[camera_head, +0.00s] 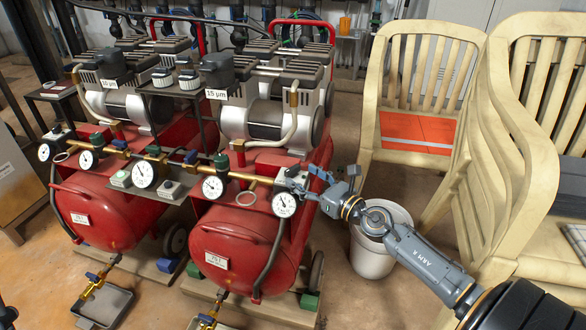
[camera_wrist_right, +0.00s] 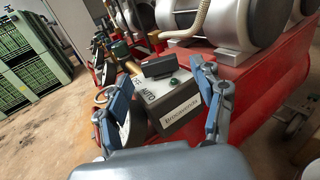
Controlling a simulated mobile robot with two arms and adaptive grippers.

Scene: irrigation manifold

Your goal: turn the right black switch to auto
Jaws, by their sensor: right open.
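My right gripper (camera_head: 308,186) reaches in from the right to the right end of the brass manifold. In the right wrist view the gripper (camera_wrist_right: 160,78) is open, one blue-padded finger on each side of a grey switch box (camera_wrist_right: 178,112). The black switch (camera_wrist_right: 158,67) sits on top of this box, between the fingertips, with a gap to the right finger. The switch's exact setting is hard to tell. My left gripper is not in view.
Red compressor tanks (camera_head: 225,235) stand behind and below the manifold. A white bucket (camera_head: 372,258) and beige chairs (camera_head: 415,75) stand at the right. Green crates (camera_wrist_right: 38,75) stand at the wrist view's left.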

